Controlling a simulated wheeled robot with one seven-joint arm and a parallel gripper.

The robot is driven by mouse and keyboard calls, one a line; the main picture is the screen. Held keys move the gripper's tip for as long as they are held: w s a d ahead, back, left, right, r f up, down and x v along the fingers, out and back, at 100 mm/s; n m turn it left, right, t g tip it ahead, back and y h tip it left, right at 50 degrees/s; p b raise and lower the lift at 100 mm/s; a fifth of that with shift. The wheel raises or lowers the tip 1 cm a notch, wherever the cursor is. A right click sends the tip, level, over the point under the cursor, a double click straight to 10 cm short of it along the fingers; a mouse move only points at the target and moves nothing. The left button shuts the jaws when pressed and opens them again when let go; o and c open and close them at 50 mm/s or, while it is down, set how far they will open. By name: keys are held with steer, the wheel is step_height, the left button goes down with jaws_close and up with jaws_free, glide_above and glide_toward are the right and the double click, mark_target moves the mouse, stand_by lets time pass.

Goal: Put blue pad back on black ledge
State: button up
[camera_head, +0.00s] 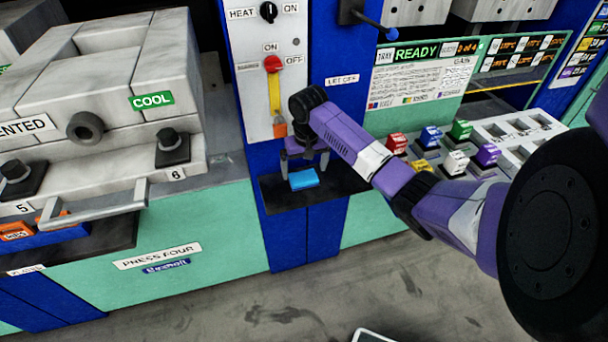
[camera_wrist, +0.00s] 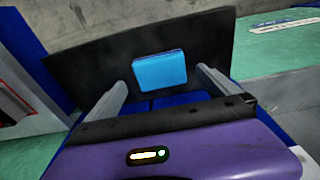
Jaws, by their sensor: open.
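The blue pad (camera_head: 304,179) lies flat on the black ledge (camera_head: 345,181), which juts from the blue column below the heat panel. My gripper (camera_head: 304,162) is just above the pad, pointing down, with its fingers apart. In the wrist view the blue pad (camera_wrist: 159,70) rests on the black ledge (camera_wrist: 95,62), ahead of and between my two open fingers (camera_wrist: 164,84). Neither finger visibly touches the pad. Exact height of the fingertips over the ledge is hard to tell.
A grey press (camera_head: 110,95) with a COOL label stands left of the ledge. Several coloured blocks (camera_head: 431,136) sit on a rack at right. The floor in front is mostly clear.

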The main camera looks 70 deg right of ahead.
mark_target(306, 181)
step_height(306, 181, up, 8)
steer(key=shift+s+a, duration=0.35)
steer(key=shift+a, duration=0.05)
stand_by(0.5)
